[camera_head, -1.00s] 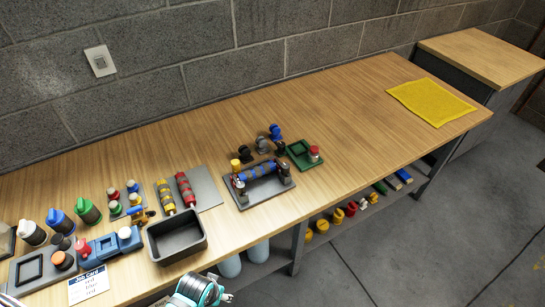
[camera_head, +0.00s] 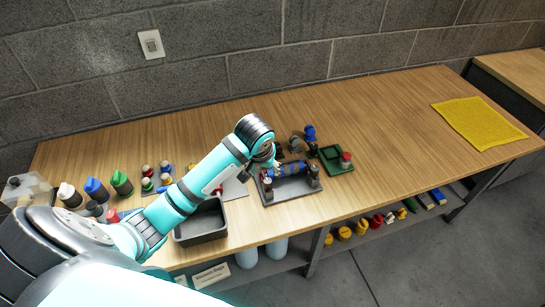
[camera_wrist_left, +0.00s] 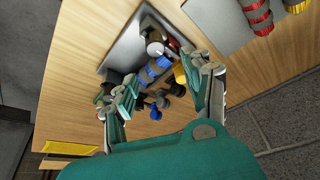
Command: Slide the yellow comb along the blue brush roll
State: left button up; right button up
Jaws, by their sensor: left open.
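The blue brush roll (camera_head: 290,169) lies across a dark grey stand (camera_head: 290,190), between its end posts. It also shows in the left wrist view (camera_wrist_left: 154,71), where the stand's plate (camera_wrist_left: 128,44) is at the top. A yellow piece, seemingly the yellow comb (camera_wrist_left: 180,75), is at the roll's end, beside one fingertip in the wrist view. Touching cannot be told. In the head view my arm mostly hides that end. My left gripper (camera_wrist_left: 165,83) is open and empty, its fingers on either side of the roll and yellow piece, above the stand. My right gripper is not in view.
A black bin (camera_head: 203,222) stands left of the stand, under my left arm. A yellow cloth (camera_head: 478,122) lies far right; the table between is clear.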

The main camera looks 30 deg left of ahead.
pick_arm(q)
jog(key=w+a+r+n, duration=0.2)
jog(key=w+a+r, duration=0.1)
jog(key=w+r, duration=0.25)
jog(key=shift+y, duration=0.3)
jog(key=x, duration=1)
jog(key=p+x, duration=0.1)
jog(key=x, duration=0.5)
jog(key=shift+s+a, duration=0.25)
jog(key=shift+s, duration=0.05)
grip_shut()
